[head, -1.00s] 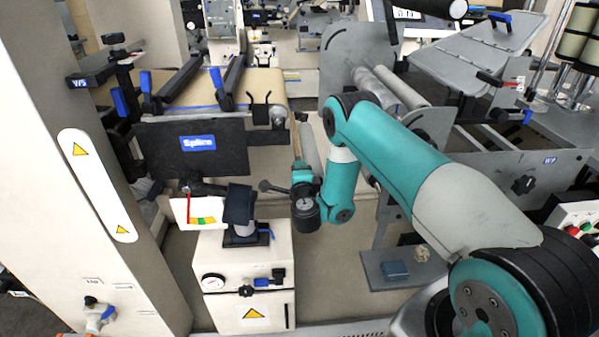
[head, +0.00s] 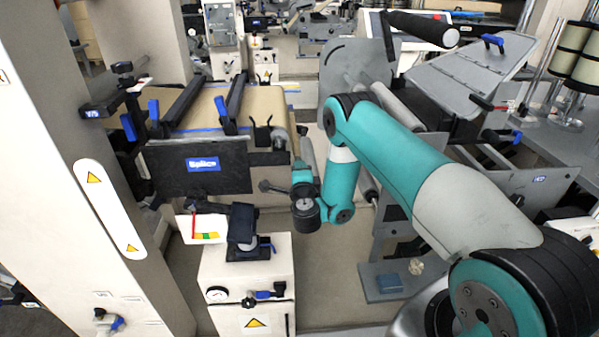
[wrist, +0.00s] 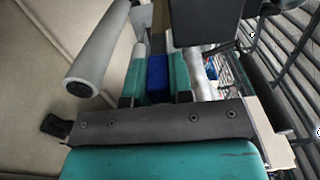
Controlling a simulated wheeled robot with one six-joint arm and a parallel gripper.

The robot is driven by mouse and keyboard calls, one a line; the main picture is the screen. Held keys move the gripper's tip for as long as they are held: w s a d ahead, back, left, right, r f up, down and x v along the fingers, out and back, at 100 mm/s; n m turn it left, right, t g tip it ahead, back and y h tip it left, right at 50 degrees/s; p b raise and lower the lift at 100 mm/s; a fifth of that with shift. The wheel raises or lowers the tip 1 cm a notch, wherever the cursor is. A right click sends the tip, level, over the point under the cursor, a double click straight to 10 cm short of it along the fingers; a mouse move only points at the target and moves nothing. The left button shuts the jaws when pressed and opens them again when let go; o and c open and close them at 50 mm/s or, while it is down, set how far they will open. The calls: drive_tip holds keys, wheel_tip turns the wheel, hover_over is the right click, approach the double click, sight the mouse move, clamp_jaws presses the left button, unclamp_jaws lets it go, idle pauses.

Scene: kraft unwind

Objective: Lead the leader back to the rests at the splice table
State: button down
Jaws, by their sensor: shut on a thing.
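My gripper (wrist: 157,72) shows in the wrist view with its teal fingers closed on a blue block-like piece (wrist: 157,80), which I take to be the leader's held end. A narrow brown strip (wrist: 160,22) shows just beyond it. In the head view my wrist is right of the splice table's dark front panel (head: 170,178), which bears a blue "Splice" sign. My fingertips are hidden there. The table top (head: 212,105) is covered in brown kraft with blue tape. A black forked bracket (head: 263,133), perhaps one of the rests, stands at its right end, left of and apart from my wrist.
A white cabinet (head: 245,290) with a gauge stands in front of the table. A cream column (head: 60,120) rises at left. A grey machine frame with rollers (head: 405,112) is at right, and a low grey plate (head: 375,290) below it. A pale roller (wrist: 95,50) is close in the wrist view.

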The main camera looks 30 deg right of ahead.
wheel_tip(320, 180, up, 17)
drive_tip(key=p, duration=1.6)
drive_tip(key=shift+r, duration=0.15)
